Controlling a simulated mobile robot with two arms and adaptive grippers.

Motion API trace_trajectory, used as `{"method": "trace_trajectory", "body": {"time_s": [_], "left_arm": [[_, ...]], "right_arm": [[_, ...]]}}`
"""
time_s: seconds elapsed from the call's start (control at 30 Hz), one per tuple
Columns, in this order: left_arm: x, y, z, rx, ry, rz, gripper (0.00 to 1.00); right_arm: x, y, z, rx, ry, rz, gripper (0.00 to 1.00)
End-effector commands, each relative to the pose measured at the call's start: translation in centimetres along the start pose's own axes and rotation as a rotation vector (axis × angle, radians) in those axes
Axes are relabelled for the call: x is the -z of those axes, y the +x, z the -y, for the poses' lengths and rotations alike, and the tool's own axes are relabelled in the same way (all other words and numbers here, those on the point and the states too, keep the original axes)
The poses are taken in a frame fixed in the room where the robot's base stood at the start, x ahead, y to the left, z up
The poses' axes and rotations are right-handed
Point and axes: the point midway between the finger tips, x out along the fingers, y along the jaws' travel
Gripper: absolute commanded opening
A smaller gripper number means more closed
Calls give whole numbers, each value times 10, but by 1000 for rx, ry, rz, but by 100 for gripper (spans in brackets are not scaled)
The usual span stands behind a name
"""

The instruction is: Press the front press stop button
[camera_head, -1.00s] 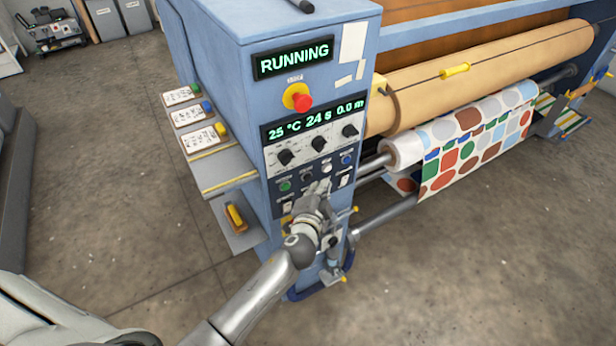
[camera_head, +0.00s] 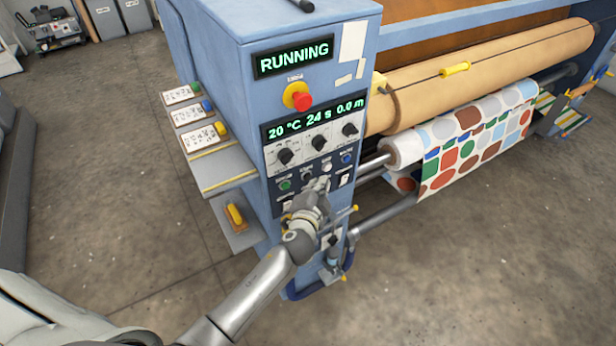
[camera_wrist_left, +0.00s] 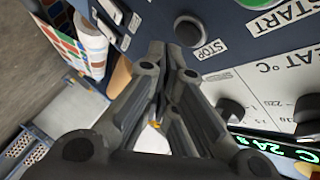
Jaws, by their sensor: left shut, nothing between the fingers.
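The blue press cabinet's control panel faces me in the head view. The front stop button (camera_head: 306,177) is dark and round, just right of the green start button (camera_head: 285,185). In the left wrist view the stop button (camera_wrist_left: 188,31) sits above its STOP label, and part of the green start button (camera_wrist_left: 256,3) shows at the top edge. My left gripper (camera_head: 321,186) is shut and empty, its tips close to the panel, just below and right of the stop button. In the left wrist view its tips (camera_wrist_left: 166,48) appear immediately left of the button; contact cannot be told. My right gripper is out of view.
A red emergency knob (camera_head: 302,101) and a RUNNING display (camera_head: 293,57) are above the controls. Rotary knobs (camera_head: 318,143) sit over the button row. A patterned fabric roll (camera_head: 470,140) lies farther right.

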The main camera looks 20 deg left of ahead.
Motion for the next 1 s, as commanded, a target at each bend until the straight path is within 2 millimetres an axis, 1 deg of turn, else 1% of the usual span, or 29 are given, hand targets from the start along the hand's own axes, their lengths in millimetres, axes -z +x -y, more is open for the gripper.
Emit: {"method": "trace_trajectory", "body": {"time_s": [0.53,0.8,1.0], "left_arm": [[0,0,0,0,0,0,0],[-4,6,4,0,0,1,0],[-4,6,4,0,-1,1,0]], "right_arm": [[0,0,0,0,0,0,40],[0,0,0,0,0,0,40],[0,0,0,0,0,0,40]]}}
